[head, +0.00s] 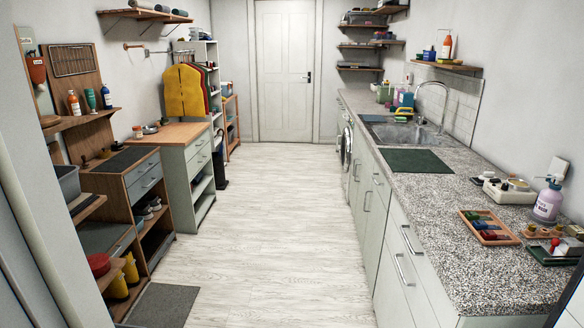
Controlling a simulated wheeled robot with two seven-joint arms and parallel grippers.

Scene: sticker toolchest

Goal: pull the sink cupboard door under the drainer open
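The sink (402,133) is a steel basin set in the speckled worktop (440,212) on the right, with a tall curved tap (443,105). A dark green mat (417,161) lies on the worktop at the near side of the sink. Below run pale grey-green cupboard fronts (374,215) with vertical bar handles, one handle (367,201) below the mat area and another (356,171) farther back. These fronts look shut, seen at a steep angle. I cannot tell for sure which door is under the drainer. Neither gripper is in view.
The pale plank floor (275,220) is clear between both sides. A washing machine (347,146) stands beyond the cupboards. Near drawers (405,262) have bar handles. On the left stand a workbench (125,168), grey drawers (199,158) and a floor mat (163,305). A closed door (285,70) is at the back.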

